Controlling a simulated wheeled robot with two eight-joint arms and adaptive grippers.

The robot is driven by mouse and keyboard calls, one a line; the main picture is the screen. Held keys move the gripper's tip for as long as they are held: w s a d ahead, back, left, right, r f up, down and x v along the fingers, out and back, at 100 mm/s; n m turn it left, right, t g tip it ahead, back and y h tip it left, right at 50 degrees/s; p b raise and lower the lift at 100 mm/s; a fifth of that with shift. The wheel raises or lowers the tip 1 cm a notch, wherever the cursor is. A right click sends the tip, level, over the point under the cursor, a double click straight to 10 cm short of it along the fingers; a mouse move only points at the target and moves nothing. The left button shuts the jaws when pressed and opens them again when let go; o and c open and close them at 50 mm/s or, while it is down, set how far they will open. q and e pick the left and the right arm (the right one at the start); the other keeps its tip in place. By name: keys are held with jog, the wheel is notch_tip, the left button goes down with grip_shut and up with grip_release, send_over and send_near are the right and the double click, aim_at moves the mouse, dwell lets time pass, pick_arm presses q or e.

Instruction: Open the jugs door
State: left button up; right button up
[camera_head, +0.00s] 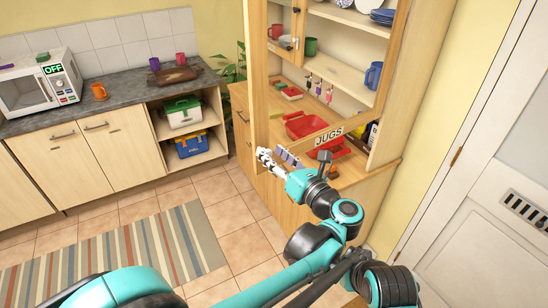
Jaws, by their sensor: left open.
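The jugs door is a wood-framed door with a see-through middle. Its bottom rail carries the label JUGS (329,137). Its left upright (257,80) appears to stand out from the cabinet, so the door looks partly open. My left gripper (264,156) is open and empty, its pale fingers pointing left beside the lower left corner of the door. In this view the fingers overlap the cabinet front below the rail, and I cannot tell whether they touch the door. My left wrist covers part of the counter below the label. My right gripper is out of view.
Behind the door are shelves with a green mug (310,46), a blue mug (374,75) and bowls. A red tub (304,125) stands on the cabinet counter. A microwave (38,82) sits on the left counter. Tiled floor and a striped rug (120,255) lie at left.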

pick_arm(q)
notch_tip(320, 180, up, 9)
jog(key=shift+r, duration=0.1)
dwell(0.5)
